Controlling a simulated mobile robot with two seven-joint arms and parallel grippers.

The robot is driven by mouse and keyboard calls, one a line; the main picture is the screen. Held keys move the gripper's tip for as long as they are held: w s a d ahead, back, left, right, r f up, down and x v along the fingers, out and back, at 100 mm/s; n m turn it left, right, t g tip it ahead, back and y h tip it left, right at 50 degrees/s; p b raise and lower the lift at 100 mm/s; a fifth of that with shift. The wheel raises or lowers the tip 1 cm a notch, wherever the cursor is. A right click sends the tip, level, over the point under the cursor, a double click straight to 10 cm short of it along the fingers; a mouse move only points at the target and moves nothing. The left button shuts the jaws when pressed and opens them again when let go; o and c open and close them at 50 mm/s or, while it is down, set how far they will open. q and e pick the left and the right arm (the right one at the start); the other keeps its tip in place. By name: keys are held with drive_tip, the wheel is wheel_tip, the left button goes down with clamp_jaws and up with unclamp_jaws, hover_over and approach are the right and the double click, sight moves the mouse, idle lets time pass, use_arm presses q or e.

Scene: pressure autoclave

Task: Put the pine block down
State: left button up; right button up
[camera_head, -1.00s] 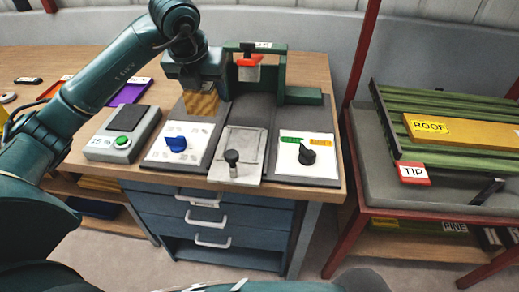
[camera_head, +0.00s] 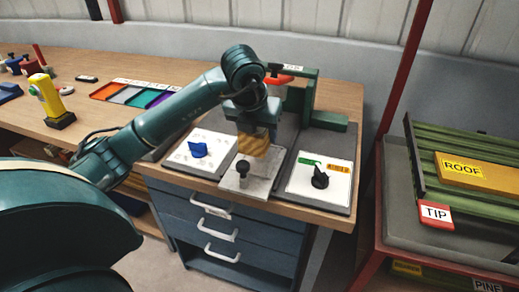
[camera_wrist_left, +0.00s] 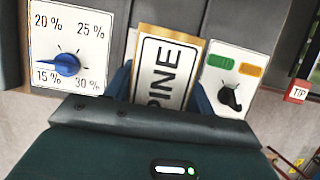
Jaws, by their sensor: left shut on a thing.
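The pine block (camera_head: 254,143) is a small light-wood block. In the left wrist view the block (camera_wrist_left: 167,68) shows a white label reading PINE. My left gripper (camera_head: 252,127) is shut on it, with a blue finger on each side in the wrist view. In the head view the block is over the back part of the grey plate with the black knob (camera_head: 246,178). I cannot tell whether it touches the plate. My right gripper is not in view.
A panel with a blue dial (camera_head: 198,150) is left of the plate, and one with a black dial (camera_head: 319,177) is right. A green stand with a red-orange part (camera_head: 279,80) is behind. Coloured trays (camera_head: 130,94) lie left. A rack with a TIP sign (camera_head: 435,213) stands right.

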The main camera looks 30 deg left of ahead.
sight(251, 136)
use_arm(q)
drive_tip(key=shift+f, duration=2.35)
drive_tip(key=shift+f, duration=0.15)
drive_tip(key=o, duration=1.1)
drive_tip(key=shift+c, duration=0.2)
drive_tip(key=shift+r, duration=0.3)
drive_tip(key=v, duration=1.1)
drive_tip(key=shift+s+d+r, duration=0.1)
drive_tip(key=shift+s+r, duration=0.2)
